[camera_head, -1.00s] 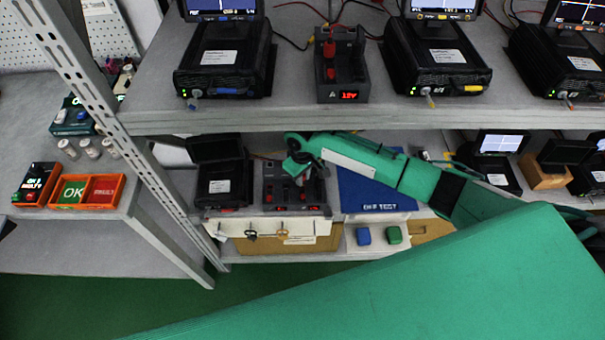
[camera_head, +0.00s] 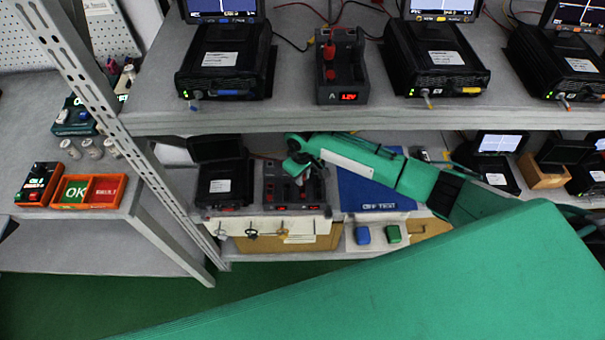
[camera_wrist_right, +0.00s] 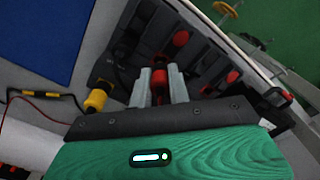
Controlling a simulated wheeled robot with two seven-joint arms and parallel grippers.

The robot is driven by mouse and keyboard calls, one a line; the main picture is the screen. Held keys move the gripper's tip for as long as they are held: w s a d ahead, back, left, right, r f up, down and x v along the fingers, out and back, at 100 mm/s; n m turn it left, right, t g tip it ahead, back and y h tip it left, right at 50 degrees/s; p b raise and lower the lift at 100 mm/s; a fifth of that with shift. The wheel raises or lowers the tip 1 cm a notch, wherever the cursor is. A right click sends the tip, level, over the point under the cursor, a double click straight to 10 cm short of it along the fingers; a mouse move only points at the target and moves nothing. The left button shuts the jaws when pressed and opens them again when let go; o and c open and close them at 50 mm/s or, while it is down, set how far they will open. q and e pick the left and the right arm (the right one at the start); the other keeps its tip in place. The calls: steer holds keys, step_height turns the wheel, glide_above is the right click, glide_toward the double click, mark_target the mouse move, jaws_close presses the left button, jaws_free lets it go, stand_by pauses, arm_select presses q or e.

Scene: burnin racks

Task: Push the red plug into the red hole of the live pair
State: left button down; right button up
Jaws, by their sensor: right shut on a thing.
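My right gripper (camera_wrist_right: 159,86) is shut on the red plug (camera_wrist_right: 158,90), which shows between its two grey fingers in the right wrist view. In the head view the right gripper (camera_head: 298,172) is over the dark socket boxes (camera_head: 310,192) on the lower shelf. These boxes have red lit displays on the front. In the wrist view a dark box (camera_wrist_right: 128,50) lies just beyond the fingertips, with other red parts (camera_wrist_right: 180,38) on it. The plug's tip and the hole under it are hidden, so I cannot tell whether they touch. My left gripper is not in view.
A yellow plug (camera_wrist_right: 96,99) with a cable is left of the fingers in the wrist view. A black instrument (camera_head: 222,182) stands left of the boxes and a blue panel (camera_head: 372,195) right. The upper shelf edge (camera_head: 350,119) runs above my right arm.

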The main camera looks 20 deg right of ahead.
steer(key=shift+f+p, duration=0.3)
steer(key=shift+f, duration=0.65)
stand_by(1.6)
steer(key=shift+r, duration=0.1)
steer(key=shift+r+p, duration=1.4)
steer(key=shift+p, duration=0.2)
steer(key=shift+f+p, duration=0.35)
steer(key=shift+p, duration=0.15)
stand_by(0.6)
steer(key=shift+f+p, duration=0.2)
steer(key=shift+p, duration=0.35)
stand_by(0.9)
steer(key=shift+f, duration=0.5)
stand_by(0.7)
